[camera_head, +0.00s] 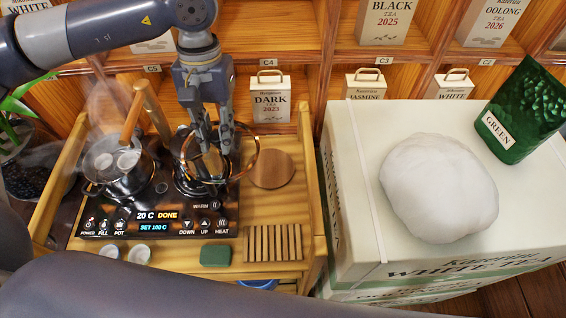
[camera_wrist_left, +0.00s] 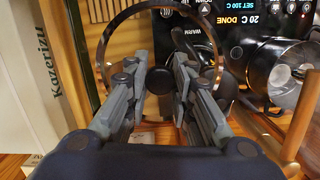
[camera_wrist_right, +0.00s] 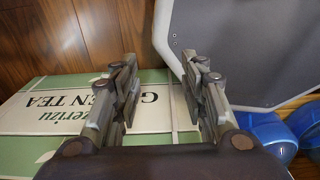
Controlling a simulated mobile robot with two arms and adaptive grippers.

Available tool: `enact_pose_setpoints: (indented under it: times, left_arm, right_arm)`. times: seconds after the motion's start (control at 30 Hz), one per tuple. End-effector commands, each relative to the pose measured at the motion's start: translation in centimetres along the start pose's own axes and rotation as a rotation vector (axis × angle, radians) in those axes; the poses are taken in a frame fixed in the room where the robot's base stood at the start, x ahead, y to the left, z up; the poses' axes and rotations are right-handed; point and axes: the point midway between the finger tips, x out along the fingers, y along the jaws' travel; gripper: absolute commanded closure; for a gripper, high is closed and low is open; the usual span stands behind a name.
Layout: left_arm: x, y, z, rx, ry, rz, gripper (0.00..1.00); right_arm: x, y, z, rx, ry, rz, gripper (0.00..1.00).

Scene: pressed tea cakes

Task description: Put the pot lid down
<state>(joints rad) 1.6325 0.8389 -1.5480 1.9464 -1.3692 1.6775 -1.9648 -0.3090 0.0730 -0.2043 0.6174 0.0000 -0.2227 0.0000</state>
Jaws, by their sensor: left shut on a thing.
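The pot lid (camera_head: 258,152) is a clear disc with a thin bronze rim. My left gripper (camera_head: 212,148) is shut on its dark knob (camera_wrist_left: 160,81) and holds it over the right side of the tea stove. The rim also shows around the fingers in the left wrist view (camera_wrist_left: 103,52). The open pot (camera_head: 125,183) with a wooden handle (camera_head: 132,117) stands on the stove's left side, steaming, with white cups inside. In the right wrist view, my right gripper (camera_wrist_right: 165,95) is open and empty above a green tea box (camera_wrist_right: 60,100).
The stove panel (camera_head: 150,222) reads 20 C DONE. A round wooden board (camera_head: 272,169) lies right of the lid, with a slatted wooden tray (camera_head: 273,244) and a green block (camera_head: 215,256) in front. Small cups stand at front left. A large white box (camera_head: 360,180) stands right.

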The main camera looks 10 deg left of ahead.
Motion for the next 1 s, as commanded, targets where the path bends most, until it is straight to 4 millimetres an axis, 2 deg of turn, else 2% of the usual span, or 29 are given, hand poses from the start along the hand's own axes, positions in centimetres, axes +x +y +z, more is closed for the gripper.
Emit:
enact_pose_setpoints:
  times: [0.17,0.47,1.0]
  left_arm:
    - [0.1,0.7,-0.9,-0.092,0.0,0.016,1.0]
    - [0.1,2.1,-2.9,-0.309,-0.002,0.049,1.0]
    - [0.5,6.2,-8.0,-1.037,-0.005,0.158,1.0]
  right_arm:
    - [0.4,1.0,-0.4,-0.001,0.006,0.011,0.6]
    - [1.0,0.9,-0.6,0.001,0.011,0.011,0.6]
    - [2.7,0.7,-0.7,0.003,0.015,0.009,0.6]
